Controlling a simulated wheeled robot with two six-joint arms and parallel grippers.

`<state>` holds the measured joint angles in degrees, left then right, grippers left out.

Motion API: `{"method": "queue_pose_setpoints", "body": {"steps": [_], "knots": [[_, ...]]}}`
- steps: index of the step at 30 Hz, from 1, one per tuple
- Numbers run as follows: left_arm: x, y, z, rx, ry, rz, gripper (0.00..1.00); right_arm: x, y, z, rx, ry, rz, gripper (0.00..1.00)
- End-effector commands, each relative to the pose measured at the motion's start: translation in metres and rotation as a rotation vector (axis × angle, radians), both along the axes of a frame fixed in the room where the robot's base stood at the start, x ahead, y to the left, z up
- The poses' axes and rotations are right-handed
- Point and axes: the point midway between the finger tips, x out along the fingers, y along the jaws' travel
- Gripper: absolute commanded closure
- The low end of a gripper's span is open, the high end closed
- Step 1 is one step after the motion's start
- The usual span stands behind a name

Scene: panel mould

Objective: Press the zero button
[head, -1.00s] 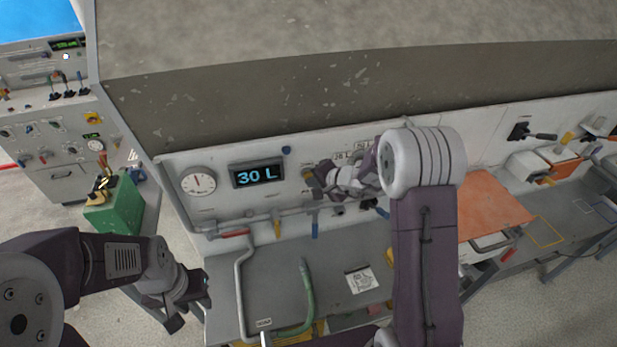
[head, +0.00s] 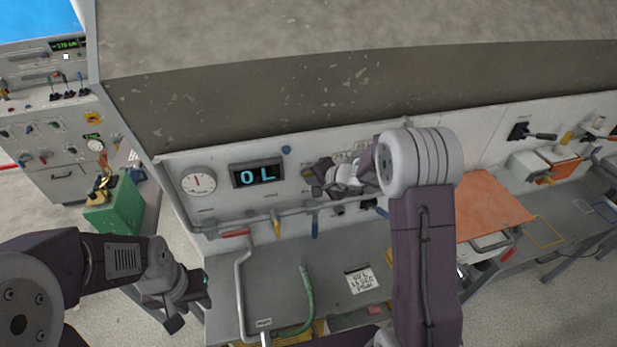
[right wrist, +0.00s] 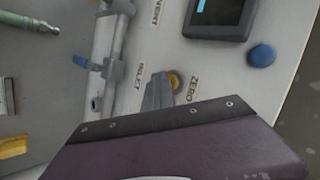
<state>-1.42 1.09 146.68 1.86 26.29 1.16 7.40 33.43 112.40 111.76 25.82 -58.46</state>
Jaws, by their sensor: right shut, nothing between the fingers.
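In the head view my right gripper (head: 313,187) is at the white panel, right of the display (head: 257,173), which reads 0 L. My left gripper (head: 192,304) hangs left of the grey bench, away from the panel; its jaw opening is unclear.
A blue knob (right wrist: 262,55) sits near the display. A grey pipe (right wrist: 106,50) with a blue-handled valve runs along the panel. A round gauge (head: 198,183) is left of the display. The bench (head: 225,290) below carries a green hose (head: 307,300) and a paper label.

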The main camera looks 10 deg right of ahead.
Motion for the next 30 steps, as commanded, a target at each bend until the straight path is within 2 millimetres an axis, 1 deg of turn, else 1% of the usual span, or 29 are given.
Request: {"method": "queue_pose_setpoints", "body": {"steps": [5,10,20,23,30], "knots": [[0.000,0.000,-0.010,0.000,0.000,0.000,0.64,-0.005,-0.001,-0.002,0.000,-0.003,-0.001,1.00],[0.000,0.000,-0.020,0.000,0.000,0.000,0.64,-0.015,-0.001,-0.003,-0.001,-0.003,-0.001,1.00],[0.000,0.000,-0.020,0.000,0.000,0.000,0.64,-0.018,-0.001,-0.001,0.000,-0.001,-0.001,1.00],[0.000,0.000,-0.029,0.000,0.000,0.000,0.64,-0.025,-0.001,-0.003,0.000,-0.001,-0.002,1.00],[0.000,0.000,-0.046,0.000,0.000,0.000,0.64,-0.050,-0.002,-0.003,0.000,-0.003,-0.001,1.00]]}}
